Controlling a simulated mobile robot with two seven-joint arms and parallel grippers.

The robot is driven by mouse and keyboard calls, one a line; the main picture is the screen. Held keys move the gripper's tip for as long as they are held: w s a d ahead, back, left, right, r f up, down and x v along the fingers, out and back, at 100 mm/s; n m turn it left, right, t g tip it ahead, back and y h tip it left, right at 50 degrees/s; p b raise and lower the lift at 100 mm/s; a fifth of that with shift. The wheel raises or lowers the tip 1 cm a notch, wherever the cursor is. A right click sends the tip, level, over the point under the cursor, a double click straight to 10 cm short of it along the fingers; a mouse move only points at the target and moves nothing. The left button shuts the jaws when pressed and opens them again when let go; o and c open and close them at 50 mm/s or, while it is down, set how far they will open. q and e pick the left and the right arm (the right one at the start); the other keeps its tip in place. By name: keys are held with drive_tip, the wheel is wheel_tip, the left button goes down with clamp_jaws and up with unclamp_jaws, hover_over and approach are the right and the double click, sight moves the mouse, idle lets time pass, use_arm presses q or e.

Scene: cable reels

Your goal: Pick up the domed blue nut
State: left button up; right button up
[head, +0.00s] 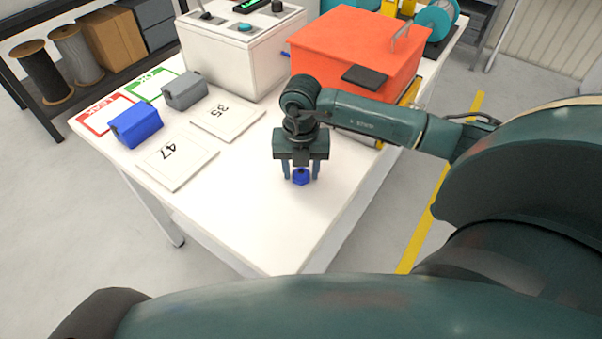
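The domed blue nut (301,177) is a small dark-blue piece on the white table, right of the table's middle. My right gripper (301,174) points down over it, with one finger on each side of the nut. The fingers are spread apart. Whether they touch the nut's sides cannot be told from here. The top of the nut is partly hidden below the gripper body. My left gripper is not in view.
On the white table (262,225) lie cards marked 47 (177,160) and 35 (228,117). A blue block (136,124) and a grey block (184,91) stand at left. A red box (345,55) and a white control box (235,60) stand behind. The front is clear.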

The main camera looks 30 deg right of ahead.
drive_tip(key=c, duration=0.8)
